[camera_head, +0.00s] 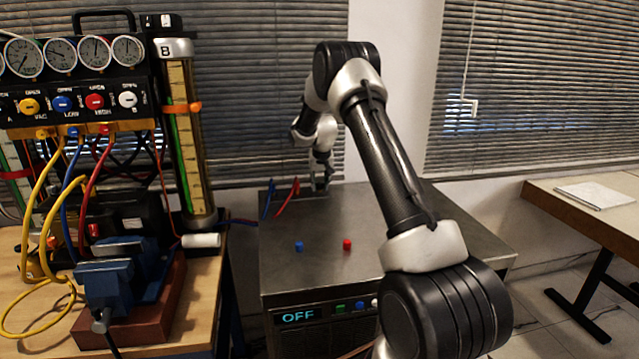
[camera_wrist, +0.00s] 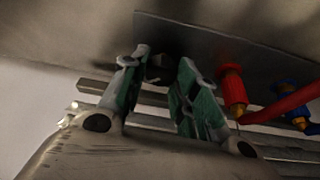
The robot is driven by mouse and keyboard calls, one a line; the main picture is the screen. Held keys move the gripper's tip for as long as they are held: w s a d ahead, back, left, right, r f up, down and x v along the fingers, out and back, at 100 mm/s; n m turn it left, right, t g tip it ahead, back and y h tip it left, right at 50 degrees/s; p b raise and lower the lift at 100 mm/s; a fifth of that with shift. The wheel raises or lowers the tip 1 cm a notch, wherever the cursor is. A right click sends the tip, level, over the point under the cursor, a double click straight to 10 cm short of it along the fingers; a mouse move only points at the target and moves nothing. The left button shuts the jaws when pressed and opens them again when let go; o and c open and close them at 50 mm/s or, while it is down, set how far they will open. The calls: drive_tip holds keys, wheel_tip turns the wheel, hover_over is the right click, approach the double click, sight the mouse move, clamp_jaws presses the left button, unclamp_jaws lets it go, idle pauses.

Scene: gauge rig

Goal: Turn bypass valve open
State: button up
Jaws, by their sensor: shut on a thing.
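My gripper (camera_head: 321,172) is at the back of the grey metal unit (camera_head: 370,225), close to the upright hose ends. In the wrist view, the two green-padded fingers of my gripper (camera_wrist: 158,85) stand on either side of a small dark part (camera_wrist: 160,68), shut on it. This dark part appears to be the bypass valve; the fingers hide much of it, and its angle cannot be made out. In the head view my gripper covers it. A red fitting (camera_wrist: 232,90) with a brass end is just right of the fingers, and a blue fitting (camera_wrist: 296,98) is farther right.
A red hose (camera_head: 288,198) and a blue hose (camera_head: 268,200) rise beside my gripper. Small blue (camera_head: 298,246) and red (camera_head: 347,244) caps sit on the unit's top. Its display (camera_head: 298,316) reads OFF. A gauge manifold (camera_head: 75,85) and vise (camera_head: 118,275) stand left.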

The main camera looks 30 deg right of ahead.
drive_tip(key=n+y, duration=0.2)
drive_tip(key=n, duration=0.3)
drive_tip(key=shift+d+n, duration=0.15)
drive_tip(key=shift+n, duration=0.15)
drive_tip(key=shift+n+y, duration=0.9)
drive_tip(key=shift+n, duration=1.3)
drive_tip(key=o, duration=1)
drive_tip(key=shift+d, duration=0.1)
drive_tip(key=v, duration=1.2)
drive_tip(key=shift+w, duration=0.15)
